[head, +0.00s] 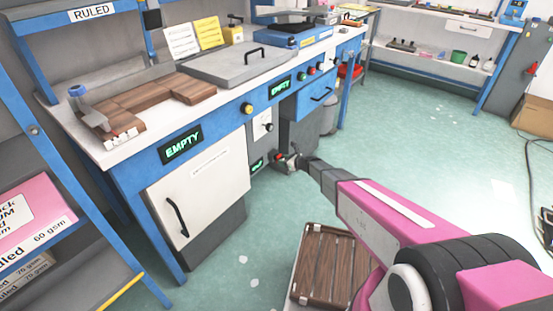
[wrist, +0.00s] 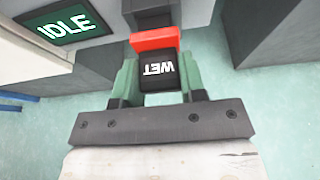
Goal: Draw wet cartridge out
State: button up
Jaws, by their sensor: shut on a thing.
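The wet cartridge (wrist: 158,72) is a black block with a red end and white letters reading WET. It sits between the green fingers of my gripper (wrist: 157,78), which is shut on it. Its red end faces a grey housing (wrist: 168,8) at the top of the wrist view; I cannot tell how much of it is inside. In the head view my gripper (head: 289,161) is low at the bench front, beside the white cabinet, and a bit of red (head: 281,157) shows there.
A green-lit IDLE display (wrist: 65,28) is left of the cartridge. The blue-framed bench (head: 130,150) has a white cabinet door (head: 203,195) and EMPTY displays. A slatted wooden crate (head: 335,265) stands on the floor beneath my arm. Open green floor lies to the right.

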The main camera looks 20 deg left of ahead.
jog(key=shift+s+d, duration=0.3)
jog(key=shift+d, duration=0.35)
jog(key=shift+s+d, duration=0.25)
jog(key=shift+d, duration=0.4)
jog(key=shift+s+d, duration=0.35)
jog(key=shift+d, duration=0.5)
jog(key=shift+s+d, duration=0.35)
jog(key=shift+d, duration=0.5)
